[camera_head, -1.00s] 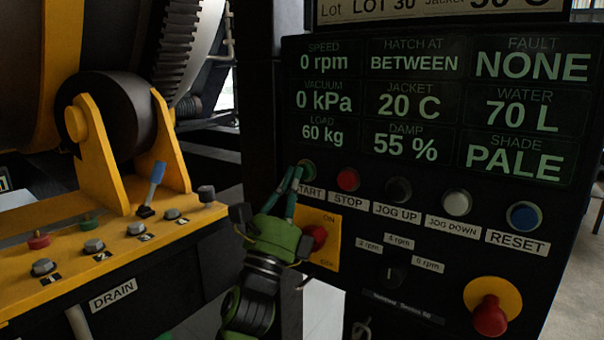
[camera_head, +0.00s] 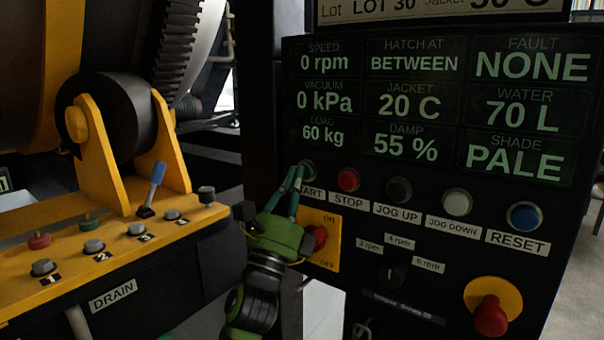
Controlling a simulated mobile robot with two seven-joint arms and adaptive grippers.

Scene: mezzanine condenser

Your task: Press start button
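The green start button (camera_head: 308,168) sits at the left end of the button row on the dark control panel. Its label is partly covered by my gripper and reads "ART". My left gripper (camera_head: 296,170) reaches up from below, its two teal fingers drawn together at the tips. The tips are at the button's left edge in the picture; I cannot tell whether they touch it. I see nothing held between them. My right gripper is not in view.
Right of it are the red stop button (camera_head: 348,180), jog buttons and blue reset button (camera_head: 524,216). A red knob on a yellow plate (camera_head: 326,256) is close beside my gripper. A red emergency knob (camera_head: 490,316) sits lower right. The yellow valve ledge (camera_head: 120,262) stands left.

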